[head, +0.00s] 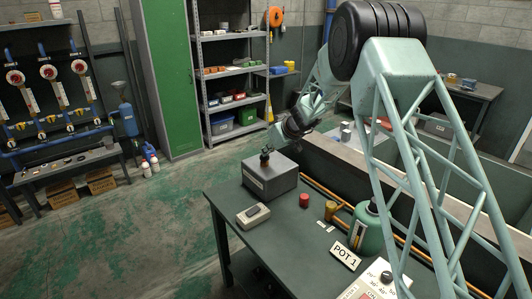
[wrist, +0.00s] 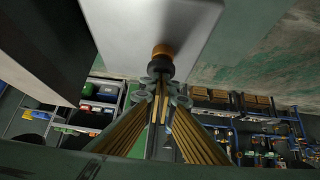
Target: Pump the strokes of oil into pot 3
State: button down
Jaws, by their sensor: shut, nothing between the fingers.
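My gripper (head: 268,150) is at the grey box (head: 270,178) on the dark green workbench, reaching down to its top. In the wrist view my gripper (wrist: 160,88) has its fingertips together with nothing between them. They are right at an orange-brown knob with a black collar (wrist: 162,58) on the box's pale face. I cannot tell whether they touch it. A "POT 1" sign (head: 345,256) stands on the bench beside a green rounded vessel (head: 368,232), partly behind my arm. No label for pot 3 is in view.
On the workbench (head: 222,200) are a small grey device (head: 253,215), a red cap (head: 304,200), a brass-coloured cylinder (head: 330,210) and a panel with a dark knob (head: 370,281). Orange pipes run along its back edge. Shelves (head: 232,70) and a green locker (head: 165,75) stand behind.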

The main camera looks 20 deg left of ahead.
jog(key=shift+r, duration=0.15)
notch_tip(320, 180, up, 4)
jog(key=shift+d, duration=0.1)
jog(key=v, duration=0.9)
jog(key=shift+r, duration=0.2)
jog(key=shift+s+r, duration=0.1)
dwell(0.8)
jog(key=shift+d+r+p, duration=0.2)
jog(key=shift+r+p, duration=1.05)
jog(key=shift+p, duration=0.3)
jog(key=shift+a+f, duration=0.1)
